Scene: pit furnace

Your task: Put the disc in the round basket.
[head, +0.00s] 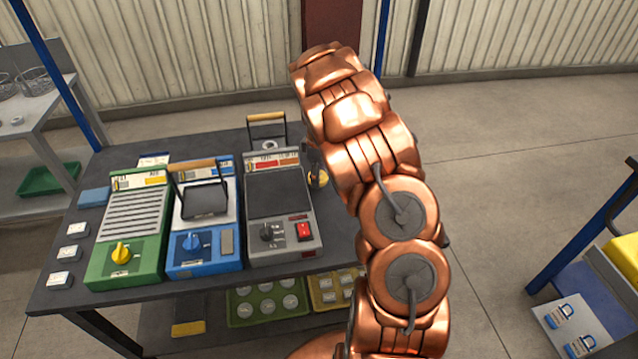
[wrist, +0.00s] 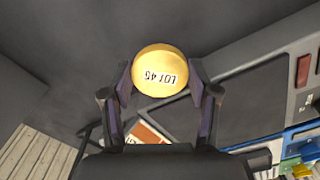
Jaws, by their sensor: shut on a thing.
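The disc (wrist: 160,75) is round and yellow, with dark lettering that reads upside down. In the wrist view my gripper (wrist: 160,86) is shut on it, a finger on each side. In the head view a sliver of yellow, which looks like the disc (head: 319,179), shows beside the grey unit at the table's right side. My arm hides most of the gripper there. A wire basket that looks round (head: 37,82) stands on a light bench at the far left, well away from the gripper. A second wire basket (head: 6,86) is cut by the picture edge.
A green unit (head: 125,235), a blue unit (head: 205,240) and a grey unit (head: 281,215) stand on the dark table (head: 50,297). A wire handle rises behind the grey unit. A blue post (head: 60,75) stands before the bench.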

